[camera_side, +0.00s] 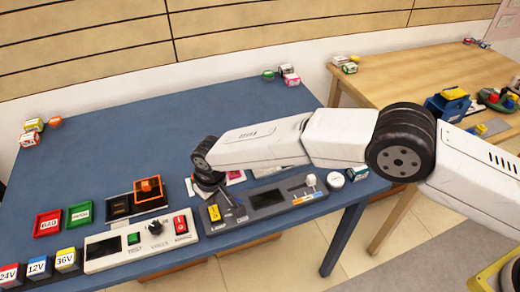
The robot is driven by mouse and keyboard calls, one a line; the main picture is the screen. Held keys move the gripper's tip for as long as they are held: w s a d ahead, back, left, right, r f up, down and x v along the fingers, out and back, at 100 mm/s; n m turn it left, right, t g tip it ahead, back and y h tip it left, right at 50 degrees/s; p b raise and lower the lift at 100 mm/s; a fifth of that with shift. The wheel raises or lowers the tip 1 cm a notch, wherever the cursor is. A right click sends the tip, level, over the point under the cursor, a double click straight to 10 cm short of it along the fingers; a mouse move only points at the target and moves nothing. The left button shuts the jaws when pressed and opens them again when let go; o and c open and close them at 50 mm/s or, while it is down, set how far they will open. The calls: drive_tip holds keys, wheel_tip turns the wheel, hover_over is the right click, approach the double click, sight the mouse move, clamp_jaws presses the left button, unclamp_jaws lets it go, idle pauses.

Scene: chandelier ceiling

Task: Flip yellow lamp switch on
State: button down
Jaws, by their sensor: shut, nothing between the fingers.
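A grey panel box (262,216) lies near the front edge of the blue table. A small yellow piece (214,213), which looks like the yellow lamp switch, is at its left end. Whether it is flipped on or off is too small to tell. My gripper (233,204) points down over the left part of the panel, just right of the yellow piece. It is shut and empty. I cannot tell whether its tips touch the panel. My wrist and arm come in from the right and hide the area behind the panel.
Left of the panel is a white tester box (105,252) with a black knob and red switch. Red (47,224) and green (79,214) trays and an orange-topped block (148,190) lie nearby. A round white container (335,180) is at right.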

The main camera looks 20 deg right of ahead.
sight(214, 209)
drive_tip(key=shift+f, duration=1.3)
idle(1.4)
drive_tip(key=shift+r, duration=3.5)
